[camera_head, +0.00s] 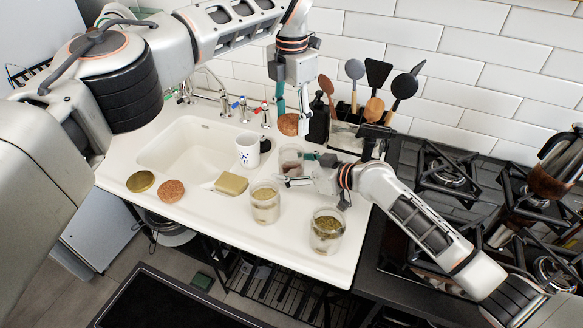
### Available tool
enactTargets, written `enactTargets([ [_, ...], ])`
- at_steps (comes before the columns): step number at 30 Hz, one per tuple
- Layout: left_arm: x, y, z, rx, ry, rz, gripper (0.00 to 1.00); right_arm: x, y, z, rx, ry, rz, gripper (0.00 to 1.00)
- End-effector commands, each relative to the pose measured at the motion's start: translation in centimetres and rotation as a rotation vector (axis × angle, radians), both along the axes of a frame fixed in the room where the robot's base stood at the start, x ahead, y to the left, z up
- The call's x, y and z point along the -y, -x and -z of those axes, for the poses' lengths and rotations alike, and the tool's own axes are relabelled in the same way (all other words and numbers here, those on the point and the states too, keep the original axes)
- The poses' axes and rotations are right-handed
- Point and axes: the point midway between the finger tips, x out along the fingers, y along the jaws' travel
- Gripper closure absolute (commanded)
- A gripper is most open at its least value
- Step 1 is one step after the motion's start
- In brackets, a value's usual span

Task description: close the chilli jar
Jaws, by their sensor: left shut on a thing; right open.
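My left gripper (292,112) is shut on a round brown cork lid (287,125), held tilted above a glass jar. That jar (291,157) has dark reddish contents and looks like the chilli jar. It stands on the white counter near the sink's right side, and no lid shows on it. My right gripper (297,170) is open and low, with its fingers at the jar's near right side. I cannot tell whether they touch the glass. The lid is above the jar and apart from it.
Two other open glass jars (265,205) (327,233) stand nearer the front edge. A utensil holder (345,137) and gas hob (445,180) are right.

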Motion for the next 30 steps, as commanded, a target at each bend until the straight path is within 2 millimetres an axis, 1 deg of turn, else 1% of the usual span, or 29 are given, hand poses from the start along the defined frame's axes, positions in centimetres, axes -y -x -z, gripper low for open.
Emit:
enactTargets([
  [3, 0.0, 0.0, 0.0, 0.000, 0.000, 0.000, 0.62, 0.0, 0.0, 0.0, 0.000, 0.000, 0.000, 0.29],
  [4, 0.0, 0.0, 0.0, 0.000, 0.000, 0.000, 0.62, 0.0, 0.0, 0.0, 0.000, 0.000, 0.000, 0.34],
  [10, 0.0, 0.0, 0.0, 0.000, 0.000, 0.000, 0.62, 0.0, 0.0, 0.0, -0.001, 0.001, 0.000, 0.86],
  [11, 0.0, 0.0, 0.0, 0.000, 0.000, 0.000, 0.62, 0.0, 0.0, 0.0, -0.001, 0.001, 0.000, 0.88],
  [15, 0.0, 0.0, 0.4, -0.001, -0.001, 0.001, 0.62, 0.1, 0.0, 0.0, -0.001, 0.001, 0.000, 0.88],
  [17, 0.0, 0.0, 1.0, -0.001, 0.000, 0.002, 0.62, 0.1, 0.0, 0.0, -0.001, 0.001, 0.000, 0.88],
  [25, 0.0, 0.1, 4.6, -0.001, 0.001, 0.000, 0.62, 0.1, 0.0, 0.0, -0.001, 0.001, 0.000, 0.88],
  [27, 0.0, 0.1, 5.0, 0.001, 0.001, 0.000, 0.62, 0.1, 0.0, 0.1, -0.001, 0.001, 0.000, 0.88],
  [30, 0.0, 0.0, 5.1, 0.001, 0.001, 0.000, 0.62, 0.1, 0.0, 0.1, -0.001, 0.002, 0.000, 0.88],
])
